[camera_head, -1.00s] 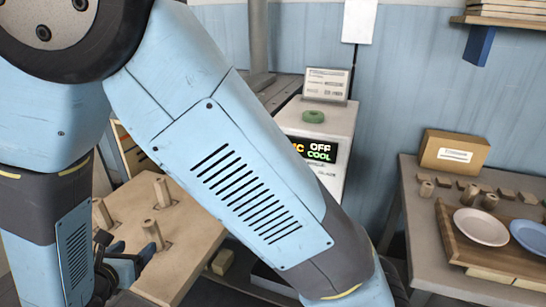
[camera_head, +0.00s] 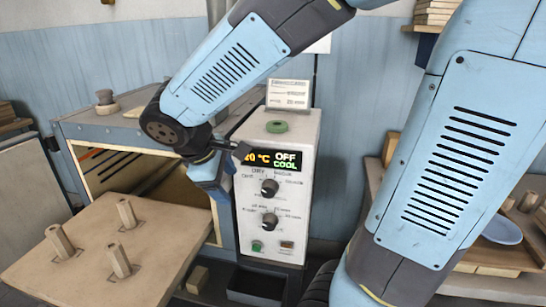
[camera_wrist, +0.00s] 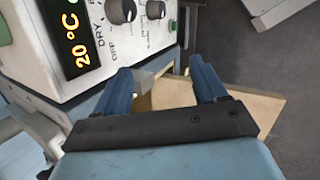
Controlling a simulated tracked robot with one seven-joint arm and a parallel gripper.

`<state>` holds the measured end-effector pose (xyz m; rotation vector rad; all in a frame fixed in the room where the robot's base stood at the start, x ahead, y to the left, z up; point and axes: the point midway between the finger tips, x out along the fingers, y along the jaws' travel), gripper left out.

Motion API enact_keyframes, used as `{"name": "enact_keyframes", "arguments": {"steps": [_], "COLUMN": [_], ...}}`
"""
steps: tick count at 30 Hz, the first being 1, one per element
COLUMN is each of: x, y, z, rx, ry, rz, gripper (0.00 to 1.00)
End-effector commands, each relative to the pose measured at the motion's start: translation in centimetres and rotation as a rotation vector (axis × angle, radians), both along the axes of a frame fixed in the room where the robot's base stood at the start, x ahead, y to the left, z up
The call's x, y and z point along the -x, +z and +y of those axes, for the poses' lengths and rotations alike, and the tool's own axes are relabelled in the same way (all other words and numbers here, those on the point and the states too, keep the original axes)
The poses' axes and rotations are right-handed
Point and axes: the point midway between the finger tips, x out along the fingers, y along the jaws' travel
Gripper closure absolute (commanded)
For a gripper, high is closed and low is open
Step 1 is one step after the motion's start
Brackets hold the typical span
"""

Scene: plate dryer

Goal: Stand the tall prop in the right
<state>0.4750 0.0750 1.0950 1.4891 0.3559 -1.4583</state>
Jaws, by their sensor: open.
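Three wooden props stand upright on a pale board in front of the dryer: a left one (camera_head: 59,243), a back one (camera_head: 126,214) and a front one (camera_head: 119,261). I cannot tell which is tallest. The board (camera_head: 95,288) juts out below the dryer's open front. My gripper (camera_wrist: 164,84) is open and empty, its two blue fingers apart. In the head view it is partly hidden, close to the left edge of the control panel (camera_head: 272,185). In the wrist view a tan board surface (camera_wrist: 262,108) lies beyond the fingers; no prop shows between them.
The dryer body (camera_head: 110,130) has a dark open chamber (camera_head: 130,172). Its display reads OFF, COOL and 20 °C. A plate (camera_head: 502,230) is at right, partly behind my arm.

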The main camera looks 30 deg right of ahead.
Motion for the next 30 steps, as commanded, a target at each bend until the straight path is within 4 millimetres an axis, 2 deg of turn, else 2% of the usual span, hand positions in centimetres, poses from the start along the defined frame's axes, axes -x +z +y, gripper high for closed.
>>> {"name": "enact_keyframes", "arguments": {"steps": [1, 6, 15, 22, 30], "x": [0.6, 2.9, 6.7, 8.2, 8.4], "y": [0.8, 2.7, 6.2, 7.8, 8.0], "z": [-1.2, -3.7, -6.4, -7.5, -7.6], "rx": [-0.057, -0.25, -0.574, -0.714, -0.735], "ry": [-0.072, -0.3, -0.651, -0.784, -0.803], "rz": [-0.029, -0.119, -0.315, -0.412, -0.425], "gripper": [0.29, 0.29, 0.29, 0.29, 0.29]}}
